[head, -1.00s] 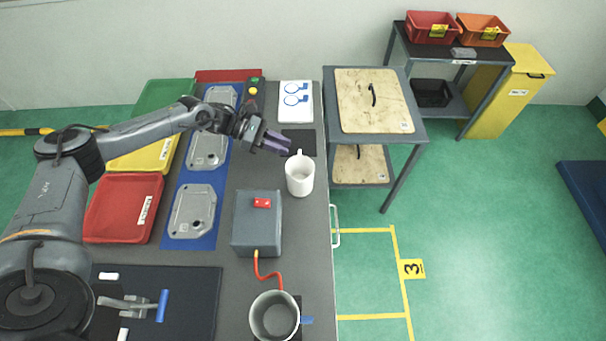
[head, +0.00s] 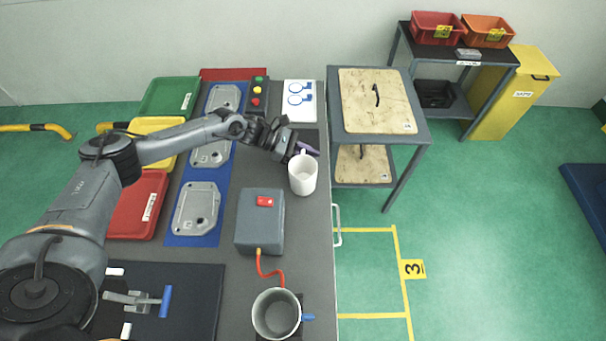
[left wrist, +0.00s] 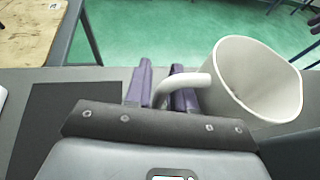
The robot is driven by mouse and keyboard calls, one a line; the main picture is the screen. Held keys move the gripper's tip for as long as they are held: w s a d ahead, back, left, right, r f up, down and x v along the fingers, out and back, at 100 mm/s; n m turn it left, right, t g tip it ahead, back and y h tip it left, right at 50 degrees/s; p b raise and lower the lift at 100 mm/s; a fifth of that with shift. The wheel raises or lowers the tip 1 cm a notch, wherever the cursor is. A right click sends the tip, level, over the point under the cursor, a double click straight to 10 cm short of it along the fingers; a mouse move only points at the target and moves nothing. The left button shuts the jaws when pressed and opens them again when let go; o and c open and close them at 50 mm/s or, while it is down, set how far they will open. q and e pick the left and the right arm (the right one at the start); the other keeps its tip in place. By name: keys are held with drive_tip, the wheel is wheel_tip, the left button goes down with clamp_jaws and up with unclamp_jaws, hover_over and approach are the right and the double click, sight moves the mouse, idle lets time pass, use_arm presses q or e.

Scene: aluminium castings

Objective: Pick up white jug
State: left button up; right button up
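The white jug (head: 303,178) stands upright on the grey bench near its right edge, with its handle towards the back. In the left wrist view the jug (left wrist: 258,85) is at the right, its handle pointing left. My left gripper (head: 306,149) is at the handle, its purple fingers behind the jug's body. In the left wrist view the gripper (left wrist: 163,88) has one finger on each side of the handle. The fingers look apart, with a small gap beside the handle. Part of the handle is hidden by the fingers and gripper body. My right gripper is not in view.
A grey box with a red switch (head: 259,230) stands in front of the jug. A grey pot (head: 276,314) is nearer the front. A dark mat (left wrist: 70,125) lies beside the gripper. A side table (head: 417,124) stands to the right of the bench.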

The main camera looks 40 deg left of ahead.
use_arm(q)
clamp_jaws()
drive_tip(key=shift+r, duration=0.25)
idle(0.3)
drive_tip(key=shift+r, duration=1.3)
drive_tip(key=s+d+r, duration=0.2)
drive_tip(key=d+r, duration=0.6)
drive_tip(key=d, duration=0.3)
drive_tip(key=shift+d, duration=0.15)
drive_tip(key=shift+s+d, duration=0.1)
